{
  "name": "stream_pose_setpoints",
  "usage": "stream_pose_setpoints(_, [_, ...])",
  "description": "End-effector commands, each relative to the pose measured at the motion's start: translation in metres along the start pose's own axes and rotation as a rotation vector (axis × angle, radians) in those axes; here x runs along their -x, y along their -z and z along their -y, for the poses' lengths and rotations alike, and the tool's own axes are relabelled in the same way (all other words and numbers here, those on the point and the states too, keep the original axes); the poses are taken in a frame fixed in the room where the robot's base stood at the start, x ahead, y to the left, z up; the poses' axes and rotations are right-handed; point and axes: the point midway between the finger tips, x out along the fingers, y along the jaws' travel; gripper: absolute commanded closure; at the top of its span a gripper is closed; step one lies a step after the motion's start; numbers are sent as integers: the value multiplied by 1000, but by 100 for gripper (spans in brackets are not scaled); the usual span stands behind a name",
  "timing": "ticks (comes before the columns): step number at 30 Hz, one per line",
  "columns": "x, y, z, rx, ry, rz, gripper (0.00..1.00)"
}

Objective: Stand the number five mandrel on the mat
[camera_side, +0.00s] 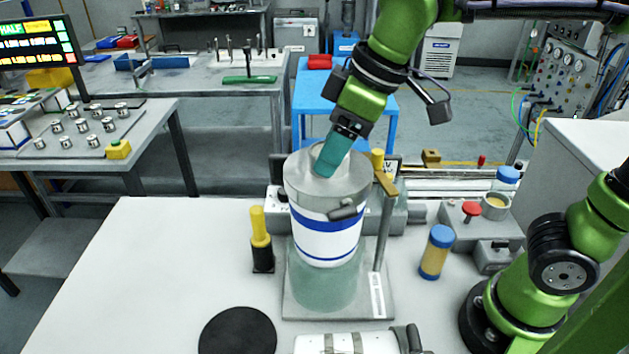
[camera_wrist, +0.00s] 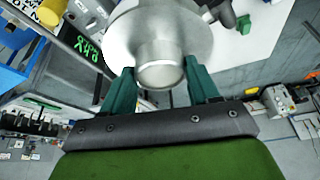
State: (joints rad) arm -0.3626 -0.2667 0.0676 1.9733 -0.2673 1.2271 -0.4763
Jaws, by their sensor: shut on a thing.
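A large grey, white and blue cylinder (camera_side: 326,236), which I take for the mandrel, stands upright in the side view; no number can be read on it. My gripper (camera_side: 328,172) is shut on the knob at its top. The wrist view shows the round metal knob (camera_wrist: 160,68) between the teal fingers of my gripper (camera_wrist: 162,88), with the grey top disc behind it. A greenish, see-through cylindrical shape (camera_side: 325,290) shows below the mandrel, over a grey base plate (camera_side: 380,303). The round black mat (camera_side: 237,333) lies bare, in front and to the left.
A post with a brass arm (camera_side: 386,184) rises close to the mandrel's right side. A yellow-topped black fixture (camera_side: 261,238) stands to its left. A white strapped cylinder (camera_side: 345,344) is at the front edge, right of the mat. A blue-capped jar (camera_side: 437,252) stands right.

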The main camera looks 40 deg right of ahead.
Motion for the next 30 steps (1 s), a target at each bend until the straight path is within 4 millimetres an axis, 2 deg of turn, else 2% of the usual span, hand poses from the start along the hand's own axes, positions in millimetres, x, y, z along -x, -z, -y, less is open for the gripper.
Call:
stream_pose_setpoints(3, [23, 11, 0, 0, -1, -9, 100])
stream_pose_setpoints(9, [52, 23, 0, 1, -2, -7, 100])
stream_pose_setpoints(15, [66, 30, 1, 10, 2, -5, 100])
stream_pose_setpoints(19, [63, 39, 8, 51, 21, -2, 100])
stream_pose_setpoints(23, [49, 52, 21, 131, 55, 0, 100])
stream_pose_setpoints(30, [10, 83, 61, 361, 152, 1, 100])
